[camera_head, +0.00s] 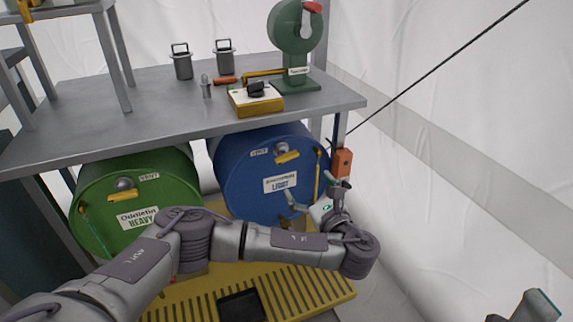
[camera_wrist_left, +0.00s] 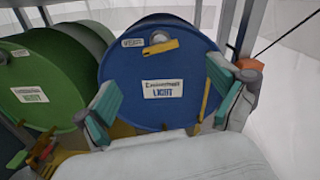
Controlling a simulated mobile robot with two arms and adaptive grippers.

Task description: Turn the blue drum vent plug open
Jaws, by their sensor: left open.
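The blue drum (camera_head: 240,185) lies on its side under the bench, its round face with a "LIGHT" label toward me. The plug also shows in the left wrist view (camera_wrist_left: 158,37), above the label. My left gripper (camera_head: 316,192) is open and empty, in front of the drum's lower right, below the plug and apart from it. In the wrist view its fingers frame the label. My right gripper (camera_head: 525,308) is partly cut off at the bottom right corner.
A green drum (camera_head: 155,195) marked "HEAVY" lies to the left. The bench (camera_head: 120,110) overhangs both drums. A yellow lever (camera_head: 317,175) is on the blue drum's right side, near an orange box (camera_head: 343,162) at the bench leg. A yellow slatted platform (camera_head: 310,285) is below.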

